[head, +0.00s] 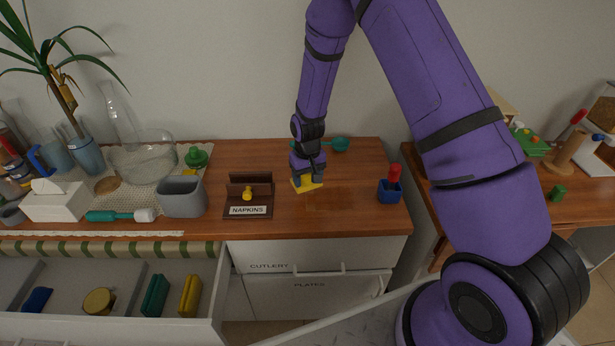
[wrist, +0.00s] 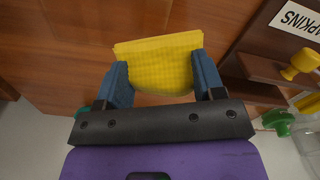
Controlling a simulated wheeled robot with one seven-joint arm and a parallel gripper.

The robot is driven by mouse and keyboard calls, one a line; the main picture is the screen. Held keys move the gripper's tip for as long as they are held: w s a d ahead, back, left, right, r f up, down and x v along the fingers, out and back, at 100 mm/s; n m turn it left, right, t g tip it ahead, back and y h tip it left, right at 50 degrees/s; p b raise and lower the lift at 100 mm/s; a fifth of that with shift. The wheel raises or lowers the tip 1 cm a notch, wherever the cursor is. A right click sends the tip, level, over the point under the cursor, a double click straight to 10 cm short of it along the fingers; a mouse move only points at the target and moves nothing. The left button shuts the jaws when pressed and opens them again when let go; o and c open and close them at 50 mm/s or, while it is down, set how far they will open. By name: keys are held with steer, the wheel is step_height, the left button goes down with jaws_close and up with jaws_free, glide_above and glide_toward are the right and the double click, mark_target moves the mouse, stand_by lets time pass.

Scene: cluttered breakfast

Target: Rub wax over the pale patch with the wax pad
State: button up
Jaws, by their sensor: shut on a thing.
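The yellow wax pad (wrist: 158,62) is held between the two blue fingers of my gripper (wrist: 161,76) in the wrist view. In the head view, my gripper (head: 305,172) is over the wooden counter (head: 345,205), right of the napkin holder, with the yellow pad (head: 308,187) beneath it. The pad is at or just above the wood; I cannot tell whether it touches. I cannot clearly make out the pale patch; the pad and gripper may cover part of it.
The napkin holder (head: 248,209) with a yellow knob stands left of the pad. A blue cup with a red-topped item (head: 390,189) stands to the right. A teal spoon-like thing (head: 340,144) lies behind. The counter's front middle is bare. A drawer (head: 120,325) is open below left.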

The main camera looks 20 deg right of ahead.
mark_target(308, 175)
steer(key=shift+r, duration=1.6)
